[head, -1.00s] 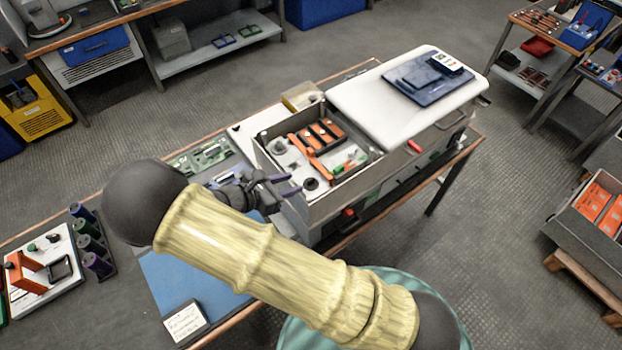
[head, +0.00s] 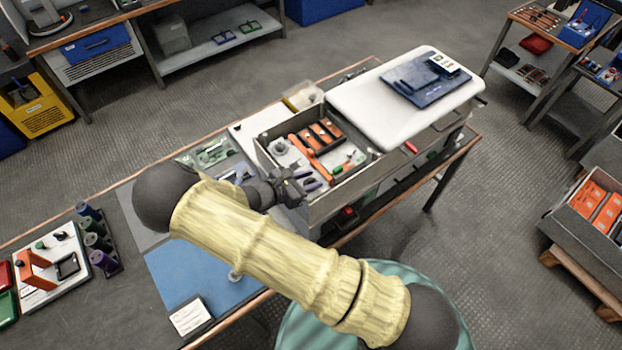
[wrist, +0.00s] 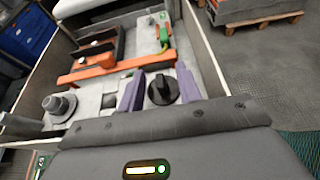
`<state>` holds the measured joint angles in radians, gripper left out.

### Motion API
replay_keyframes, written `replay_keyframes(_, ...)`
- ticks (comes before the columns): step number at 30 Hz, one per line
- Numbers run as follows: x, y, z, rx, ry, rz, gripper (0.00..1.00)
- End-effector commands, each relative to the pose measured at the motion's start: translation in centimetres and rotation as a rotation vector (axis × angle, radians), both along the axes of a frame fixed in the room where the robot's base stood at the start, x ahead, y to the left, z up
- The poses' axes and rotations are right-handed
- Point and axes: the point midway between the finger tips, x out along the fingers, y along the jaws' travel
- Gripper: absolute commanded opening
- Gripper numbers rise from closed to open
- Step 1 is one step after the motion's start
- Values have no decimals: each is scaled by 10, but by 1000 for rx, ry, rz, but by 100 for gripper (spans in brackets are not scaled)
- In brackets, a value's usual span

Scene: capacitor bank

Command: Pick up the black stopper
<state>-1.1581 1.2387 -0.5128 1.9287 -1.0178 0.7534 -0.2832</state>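The black stopper (wrist: 162,90) is a round black knob on the light grey floor of an open box (head: 345,186). In the wrist view it lies between the two purple fingers of my gripper (wrist: 159,92), one on each side. The fingers are apart, and a thin gap shows on the stopper's left; on the right the finger overlaps its edge in the picture. In the head view my gripper (head: 311,184) reaches over the near left wall of the box, and the stopper is not clearly seen there.
Inside the box are a grey round fitting (wrist: 58,105), an orange bar (wrist: 110,66), orange-topped black blocks (head: 320,133) and a green piece (wrist: 164,36). A white lid (head: 375,110) with a blue tray lies behind. Box walls stand close around my gripper.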

Motion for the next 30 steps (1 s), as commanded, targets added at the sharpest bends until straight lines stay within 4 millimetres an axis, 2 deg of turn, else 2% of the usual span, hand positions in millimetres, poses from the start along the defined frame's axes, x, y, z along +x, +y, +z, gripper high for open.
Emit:
replay_keyframes(3, 4, -6, -2, 0, 0, 1, 35)
replay_keyframes(19, 5, -6, -4, 1, 0, 1, 35)
replay_keyframes(24, 5, -6, -3, 1, 0, 1, 1)
replay_keyframes(30, 5, -6, -3, 1, 0, 1, 0)
